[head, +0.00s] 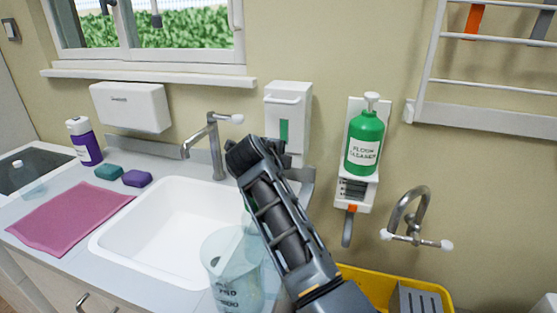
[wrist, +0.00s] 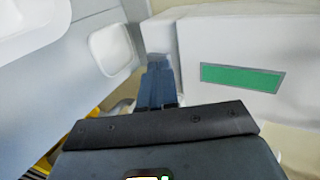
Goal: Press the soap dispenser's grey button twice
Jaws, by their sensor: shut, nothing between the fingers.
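The white soap dispenser (head: 288,104) hangs on the wall right of the sink tap, with a green window in its front. In the wrist view its pale side fills the right, with the green window (wrist: 242,78). My gripper (wrist: 159,84) is shut and empty, its fingertips close to the dispenser's lower part. I cannot tell whether they touch it. A small greyish part shows just beyond the fingertips; I cannot make out whether it is the grey button. In the head view my arm covers the dispenser's lower left, and the fingertips are hidden.
A green bottle (head: 365,142) sits in a wall holder to the right, with a second tap (head: 408,218) beside it. A clear jug (head: 232,268) stands in front of the white sink (head: 165,225). A yellow tub (head: 362,283) is at lower right.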

